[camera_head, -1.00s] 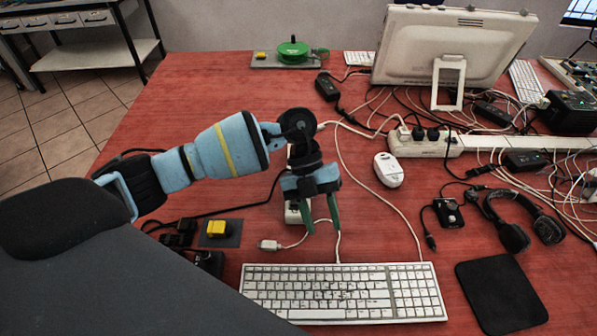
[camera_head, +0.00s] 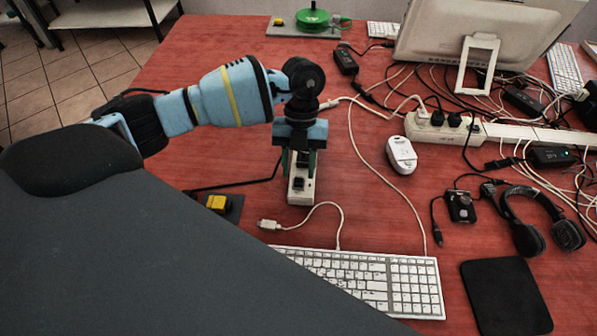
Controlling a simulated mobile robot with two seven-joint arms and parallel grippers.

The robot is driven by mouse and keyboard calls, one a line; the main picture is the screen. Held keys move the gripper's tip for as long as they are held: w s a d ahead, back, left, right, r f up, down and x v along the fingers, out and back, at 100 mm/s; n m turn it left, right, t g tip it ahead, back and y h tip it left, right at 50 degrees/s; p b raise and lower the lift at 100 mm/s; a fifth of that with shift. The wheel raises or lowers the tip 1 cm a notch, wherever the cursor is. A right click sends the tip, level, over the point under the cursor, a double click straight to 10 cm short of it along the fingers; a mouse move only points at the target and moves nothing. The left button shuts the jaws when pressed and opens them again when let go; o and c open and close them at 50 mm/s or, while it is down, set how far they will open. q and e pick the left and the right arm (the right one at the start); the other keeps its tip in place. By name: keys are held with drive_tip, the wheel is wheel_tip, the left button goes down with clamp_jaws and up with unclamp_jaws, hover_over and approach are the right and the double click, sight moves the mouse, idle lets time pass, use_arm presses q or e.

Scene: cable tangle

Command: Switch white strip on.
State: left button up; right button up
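A white power strip (camera_head: 301,190) with dark sockets or plugs lies on the red table, its near end showing below my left gripper. My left gripper (camera_head: 299,162) points down over its far part, which the wrist and hand hide. The green fingers are apart, one toward each side of the strip; whether they touch it I cannot tell. A second white strip (camera_head: 425,132) with black plugs lies to the right, below the monitor. No switch state can be read on either strip. My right gripper is not in view.
A white keyboard (camera_head: 399,284) lies in front, with a white mouse (camera_head: 401,155) behind it. A yellow button box (camera_head: 217,203) is left of the near strip. Tangled cables, a headset (camera_head: 527,222) and a monitor (camera_head: 480,30) fill the right side.

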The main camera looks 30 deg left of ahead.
sight(299, 182)
use_arm(q)
drive_tip(key=shift+x, duration=0.9)
drive_tip(key=shift+d+f, duration=0.1)
drive_tip(key=shift+f, duration=0.1)
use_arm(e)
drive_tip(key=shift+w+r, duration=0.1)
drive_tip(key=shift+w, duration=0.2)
use_arm(q)
clamp_jaws()
drive_tip(key=t+p, duration=0.1)
drive_tip(key=p, duration=0.1)
drive_tip(key=t+y+p, duration=0.1)
drive_tip(key=p, duration=0.1)
drive_tip(key=shift+s+d+r+t, duration=0.15)
drive_tip(key=shift+s+r+t, duration=0.15)
drive_tip(key=shift+s+r, duration=0.1)
drive_tip(key=shift+f+t+y+p, duration=0.2)
drive_tip(key=shift+t+y+p, duration=0.1)
drive_tip(key=shift+t+p, duration=0.1)
drive_tip(key=shift+s+f, duration=0.1)
drive_tip(key=shift+f, duration=0.1)
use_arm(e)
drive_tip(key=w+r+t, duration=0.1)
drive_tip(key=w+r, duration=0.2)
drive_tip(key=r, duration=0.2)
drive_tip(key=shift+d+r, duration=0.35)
